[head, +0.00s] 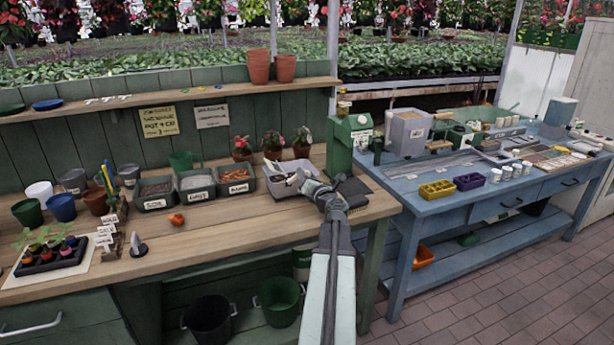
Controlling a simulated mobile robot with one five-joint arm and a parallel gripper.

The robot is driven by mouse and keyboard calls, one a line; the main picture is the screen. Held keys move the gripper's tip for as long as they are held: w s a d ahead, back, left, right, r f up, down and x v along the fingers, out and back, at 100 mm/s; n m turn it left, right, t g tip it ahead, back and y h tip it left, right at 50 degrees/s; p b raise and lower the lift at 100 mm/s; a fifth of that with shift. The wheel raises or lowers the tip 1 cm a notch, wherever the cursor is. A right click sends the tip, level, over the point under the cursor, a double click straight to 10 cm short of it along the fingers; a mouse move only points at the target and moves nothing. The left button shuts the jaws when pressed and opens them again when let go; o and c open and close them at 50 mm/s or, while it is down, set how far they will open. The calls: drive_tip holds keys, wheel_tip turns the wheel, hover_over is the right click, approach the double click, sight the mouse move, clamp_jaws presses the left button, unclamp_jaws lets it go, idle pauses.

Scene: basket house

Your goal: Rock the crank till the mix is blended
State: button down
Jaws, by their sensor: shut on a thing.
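A pale grey mixing tub (279,187) stands on the wooden bench at the right end of the row of trays. My gripper (306,181) reaches over its right side from the front. It is shut on the crank at the tub. The crank is too small and too covered by my gripper to make out. The mix inside the tub is mostly hidden, so I cannot tell how blended it is.
Three labelled trays, one of them the middle tray (196,184), stand left of the tub. A green machine (340,150) and a dark block (353,192) are close on the right. Potted plants (273,145) stand behind. The bench front (215,215) is mostly clear.

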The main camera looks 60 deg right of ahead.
drive_tip(key=shift+s, duration=0.15)
idle(0.3)
drive_tip(key=shift+r+n, duration=0.15)
drive_tip(key=shift+n, duration=0.25)
drive_tip(key=c, duration=1.1)
unclamp_jaws()
drive_tip(key=v, duration=0.7)
drive_tip(key=shift+s+a, duration=0.2)
drive_tip(key=shift+a, duration=0.1)
